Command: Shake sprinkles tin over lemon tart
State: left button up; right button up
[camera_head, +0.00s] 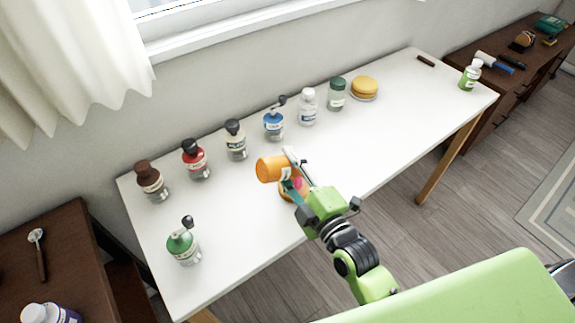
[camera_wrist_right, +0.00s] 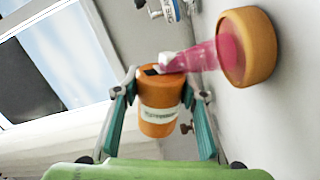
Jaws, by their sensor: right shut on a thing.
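The orange sprinkles tin (camera_head: 270,169), with a white label, is tipped over on its side above the white table. It also shows in the right wrist view (camera_wrist_right: 159,125). My right gripper (camera_head: 290,170) is shut on the tin, one finger on each side. A pink stream runs from the tin's mouth onto the round lemon tart, which has an orange-brown rim (camera_wrist_right: 264,45) and a pink top. In the head view the tart (camera_head: 287,194) sits just below the tin, partly hidden by my gripper. My left gripper is not in view.
Behind stands a row of bottles, including a brown one (camera_head: 151,182), a red one (camera_head: 196,160) and a blue one (camera_head: 273,124). A yellow round item (camera_head: 364,87) sits further right. A green-topped jar (camera_head: 184,246) stands front left. The table's right half is mostly clear.

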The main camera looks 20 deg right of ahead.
jog(key=r+n+p, duration=0.1)
jog(key=n+p, duration=0.1)
jog(key=n, duration=0.1)
jog(key=shift+r+n+p, duration=0.2)
jog(key=shift+n+p, duration=0.1)
jog(key=shift+p, duration=0.1)
jog(key=n, duration=0.1)
jog(key=n+p, duration=0.1)
jog(key=shift+r+n, duration=0.3)
jog(key=shift+n, duration=0.1)
jog(key=n, duration=0.1)
jog(key=n+p, duration=0.1)
jog(key=shift+r+n, duration=0.25)
jog(key=shift+n, duration=0.15)
jog(key=n, duration=0.1)
jog(key=n+p, duration=0.1)
jog(key=n, duration=0.1)
jog(key=shift+r, duration=0.3)
jog(key=n, duration=0.3)
jog(key=shift+r, duration=0.3)
jog(key=n, duration=0.3)
jog(key=r+n+p, duration=0.1)
jog(key=n, duration=0.3)
jog(key=shift+r, duration=0.2)
